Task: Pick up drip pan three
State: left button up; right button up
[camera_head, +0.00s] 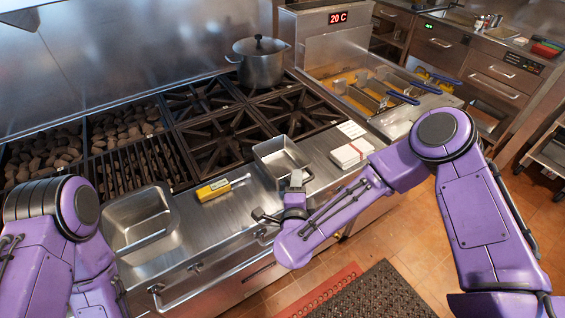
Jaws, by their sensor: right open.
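Two steel pans show in the head view. The smaller one (268,161) sits on the steel counter in front of the burners. The larger one (119,218) sits farther left, in front of the char grill. I see no number on either, so I cannot tell which is drip pan three. My right gripper (281,197) is open and empty, close to the near right corner of the smaller pan. Whether it touches the rim is unclear. My left arm is at the lower left, and its gripper is out of view.
A white stack (351,153) lies to the right of the smaller pan. A lidded pot (260,65) stands on the back burner. Fryer baskets (375,95) are at the right. Knobs line the counter front.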

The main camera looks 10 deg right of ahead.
jog(key=shift+a, duration=0.1)
grip_shut()
